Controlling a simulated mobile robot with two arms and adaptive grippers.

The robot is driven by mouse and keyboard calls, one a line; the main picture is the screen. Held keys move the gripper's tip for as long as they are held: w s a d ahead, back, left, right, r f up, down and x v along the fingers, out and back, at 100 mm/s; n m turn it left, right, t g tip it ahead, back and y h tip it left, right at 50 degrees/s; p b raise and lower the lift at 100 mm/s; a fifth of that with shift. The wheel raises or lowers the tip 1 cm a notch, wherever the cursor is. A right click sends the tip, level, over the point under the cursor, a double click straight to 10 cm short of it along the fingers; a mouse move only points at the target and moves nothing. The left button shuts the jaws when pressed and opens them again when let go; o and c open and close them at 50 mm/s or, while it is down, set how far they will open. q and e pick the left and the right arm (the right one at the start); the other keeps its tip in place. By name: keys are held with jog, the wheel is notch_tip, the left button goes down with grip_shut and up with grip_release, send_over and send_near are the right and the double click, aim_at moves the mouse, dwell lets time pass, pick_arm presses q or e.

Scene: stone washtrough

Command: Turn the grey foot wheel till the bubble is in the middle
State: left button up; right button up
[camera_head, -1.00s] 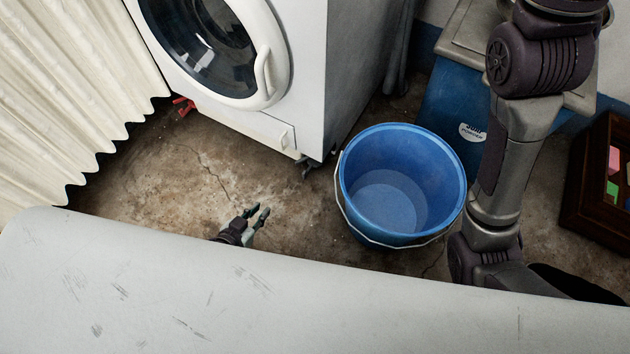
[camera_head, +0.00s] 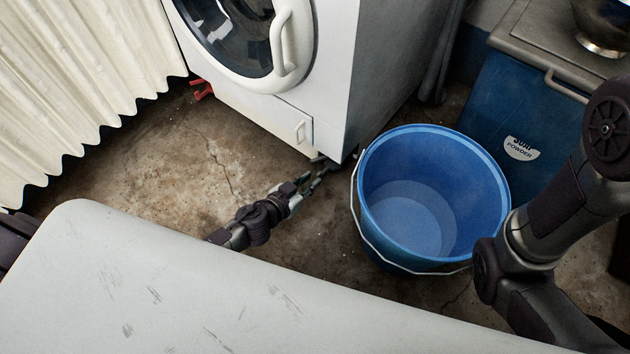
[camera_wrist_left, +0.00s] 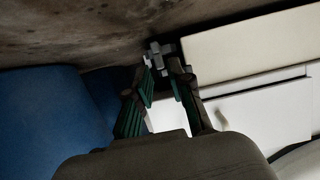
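The grey foot wheel (camera_wrist_left: 158,50) is under the near corner of the white washing machine (camera_head: 332,85). In the left wrist view it lies just beyond my fingertips, near the gap between them. My left gripper (camera_head: 316,178) is low by that corner, left of the bucket. It also shows in the left wrist view (camera_wrist_left: 162,72), with its two green-padded fingers apart and nothing held. In the head view the wheel is small and partly hidden by the fingers. No level or bubble shows. My right arm is at the right of the head view; its gripper is out of view.
A blue bucket (camera_head: 376,222) stands close right of my left gripper. A blue soap powder bin (camera_head: 490,115) is at the right. A red part (camera_head: 201,89) is under the washer's left side. A white curtain (camera_head: 80,90) hangs at the left. Cracked floor (camera_head: 165,165) between is clear.

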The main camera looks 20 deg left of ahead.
aim_at(317, 176)
pick_arm(q)
jog(key=shift+b+x, duration=0.35)
jog(key=shift+x, duration=1.25)
jog(key=shift+r, duration=0.1)
jog(key=shift+c, duration=0.4)
grip_shut()
jog(key=shift+s, duration=0.1)
